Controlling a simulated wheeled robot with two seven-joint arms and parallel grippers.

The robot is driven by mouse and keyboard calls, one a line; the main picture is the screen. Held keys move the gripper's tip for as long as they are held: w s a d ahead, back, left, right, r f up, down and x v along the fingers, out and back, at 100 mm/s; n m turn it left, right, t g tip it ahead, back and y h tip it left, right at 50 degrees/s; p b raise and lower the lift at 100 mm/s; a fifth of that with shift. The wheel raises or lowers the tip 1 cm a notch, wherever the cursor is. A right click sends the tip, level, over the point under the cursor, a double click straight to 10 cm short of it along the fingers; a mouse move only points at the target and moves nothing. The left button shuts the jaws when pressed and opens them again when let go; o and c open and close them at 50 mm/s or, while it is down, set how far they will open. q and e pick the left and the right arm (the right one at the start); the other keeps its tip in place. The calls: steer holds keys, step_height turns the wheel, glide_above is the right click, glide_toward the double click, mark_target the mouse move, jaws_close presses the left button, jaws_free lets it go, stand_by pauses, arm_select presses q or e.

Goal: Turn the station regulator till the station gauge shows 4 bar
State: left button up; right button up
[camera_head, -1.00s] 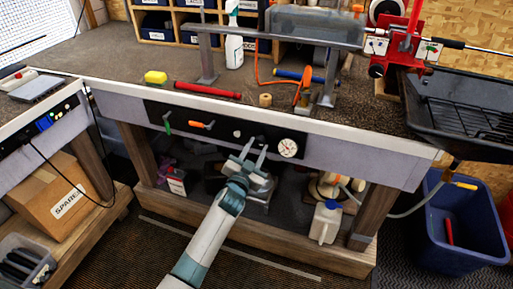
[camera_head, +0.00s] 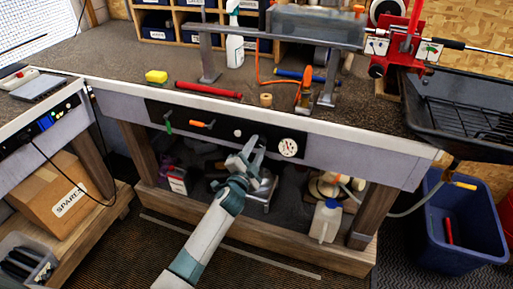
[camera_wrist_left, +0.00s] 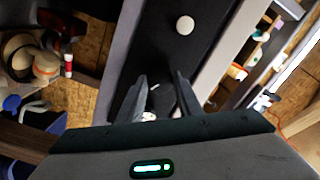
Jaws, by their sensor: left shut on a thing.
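The station gauge (camera_head: 288,148) is a round white dial at the right end of the black panel on the bench front. Its needle is too small to read. My left gripper (camera_head: 257,146) reaches up to the panel just left of the gauge and is shut on a knob there, apparently the station regulator. The fingers hide most of that knob in the head view. In the left wrist view a pale bit of it (camera_wrist_left: 150,116) shows low between the fingers (camera_wrist_left: 160,90). My right gripper is out of view.
A white round knob (camera_head: 238,133) sits on the panel left of the gripper; it also shows in the wrist view (camera_wrist_left: 184,26). Further left are an orange lever (camera_head: 202,124) and a green lever (camera_head: 168,121). A white jug (camera_head: 326,221) stands on the shelf below.

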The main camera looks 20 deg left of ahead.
arm_select(q)
steer(key=o, duration=1)
steer(key=shift+o, duration=0.2)
steer(key=s+b, duration=0.1)
steer(key=s, duration=1.6)
steer(key=shift+s+a+f+b, duration=0.15)
steer(key=shift+s+b, duration=0.05)
steer(key=shift+b, duration=0.15)
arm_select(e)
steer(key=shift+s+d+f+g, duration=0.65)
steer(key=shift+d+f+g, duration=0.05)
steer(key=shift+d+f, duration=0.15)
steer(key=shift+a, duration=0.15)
